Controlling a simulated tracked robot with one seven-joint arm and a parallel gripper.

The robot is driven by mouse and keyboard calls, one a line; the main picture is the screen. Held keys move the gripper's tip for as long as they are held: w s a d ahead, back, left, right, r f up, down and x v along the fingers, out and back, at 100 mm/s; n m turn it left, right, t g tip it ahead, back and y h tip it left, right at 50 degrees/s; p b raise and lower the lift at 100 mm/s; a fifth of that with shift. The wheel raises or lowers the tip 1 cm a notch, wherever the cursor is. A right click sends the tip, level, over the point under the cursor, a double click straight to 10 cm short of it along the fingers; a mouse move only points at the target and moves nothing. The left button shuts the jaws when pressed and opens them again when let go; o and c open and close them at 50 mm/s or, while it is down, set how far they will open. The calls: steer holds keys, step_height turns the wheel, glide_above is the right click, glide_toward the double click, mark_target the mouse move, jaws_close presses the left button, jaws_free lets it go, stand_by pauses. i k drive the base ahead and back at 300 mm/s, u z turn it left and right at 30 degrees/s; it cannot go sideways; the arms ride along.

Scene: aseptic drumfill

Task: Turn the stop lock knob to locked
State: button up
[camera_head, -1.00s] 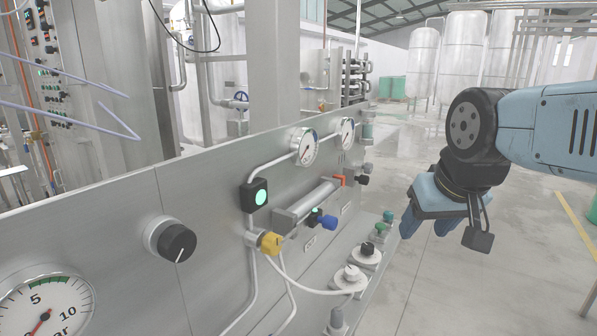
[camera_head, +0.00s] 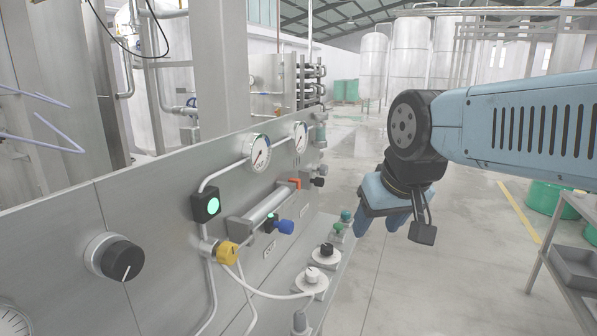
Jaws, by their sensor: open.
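A steel panel (camera_head: 160,185) carries several knobs, and no readable label shows which one is the stop lock knob. A yellow knob (camera_head: 227,253), a blue knob (camera_head: 284,227), a small black knob (camera_head: 318,182) and a red-orange handle (camera_head: 295,183) sit farther along. My gripper (camera_head: 382,222) is to the right of the panel, pointing down, open and empty, and touches nothing. Its fingers are partly hidden behind its blue body.
Two gauges (camera_head: 260,153) (camera_head: 300,137) and a green-lit button (camera_head: 213,206) are on the panel. A ledge below holds white-based fittings (camera_head: 311,281) with a hose. A grey cart (camera_head: 573,268) stands at right. Clear floor (camera_head: 440,280) lies between panel and cart.

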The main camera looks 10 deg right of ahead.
mark_target(323, 170)
steer(key=k, duration=1.3)
steer(key=z, duration=0.3)
steer(key=i, duration=1.7)
steer(key=u, duration=0.3)
